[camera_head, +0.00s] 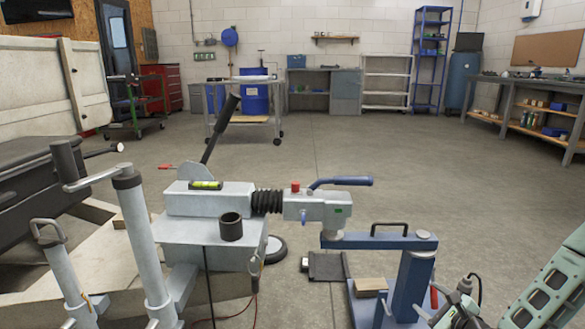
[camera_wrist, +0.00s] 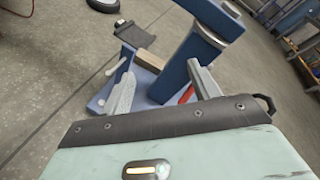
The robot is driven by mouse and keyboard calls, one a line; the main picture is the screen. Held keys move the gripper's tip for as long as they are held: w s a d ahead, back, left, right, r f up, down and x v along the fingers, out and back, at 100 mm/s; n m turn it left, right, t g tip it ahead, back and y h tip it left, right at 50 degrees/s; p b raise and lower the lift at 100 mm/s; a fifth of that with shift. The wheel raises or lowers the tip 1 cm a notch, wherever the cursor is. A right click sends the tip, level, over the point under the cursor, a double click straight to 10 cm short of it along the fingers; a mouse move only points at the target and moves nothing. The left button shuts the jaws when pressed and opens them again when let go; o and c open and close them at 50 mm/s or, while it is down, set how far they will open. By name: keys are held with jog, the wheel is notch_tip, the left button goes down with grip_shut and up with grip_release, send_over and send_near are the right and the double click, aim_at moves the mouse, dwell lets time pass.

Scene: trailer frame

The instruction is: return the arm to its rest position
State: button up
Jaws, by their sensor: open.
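My gripper (camera_wrist: 162,88) shows in the wrist view with its two grey fingers spread apart. Nothing is visibly held between them. Beyond the fingers stands a blue post on a base (camera_wrist: 182,60), with a wooden block (camera_wrist: 147,60) on the base. In the head view my pale green arm (camera_head: 550,290) is at the lower right, with its gripper end low beside the blue stand (camera_head: 412,280). Whether the gripper touches the stand cannot be told.
A grey trailer coupling (camera_head: 318,206) reaches over the blue stand from the drawbar at left. A jockey handle post (camera_head: 140,235) stands at left front. A workbench (camera_head: 530,100) is at right.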

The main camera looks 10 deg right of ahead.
jog(key=s+a+r+n+g+y+p, duration=0.1)
jog(key=a+r+n+g+y+p, duration=0.1)
jog(key=a+r+n+g, duration=0.65)
jog(key=s+a+r+n+g+y+p, duration=0.15)
jog(key=a+r+n, duration=0.45)
jog(key=a+n, duration=0.75)
jog(key=s+a+r+n+g+h+p, duration=0.1)
jog(key=s+a+r+n, duration=0.2)
jog(key=s+r+n, duration=0.35)
jog(key=s+a+r+n+g+h, duration=0.1)
jog(key=s+a+r+n+g, duration=0.2)
jog(key=s, duration=0.6)
jog(key=s+a+r+n+h+p, duration=0.1)
jog(key=s+a+r+n, duration=0.3)
jog(key=s+r, duration=0.3)
notch_tip(320, 180, up, 37)
jog(key=p, duration=3.8)
jog(key=shift+s+a+f, duration=0.15)
jog(key=shift+s, duration=0.1)
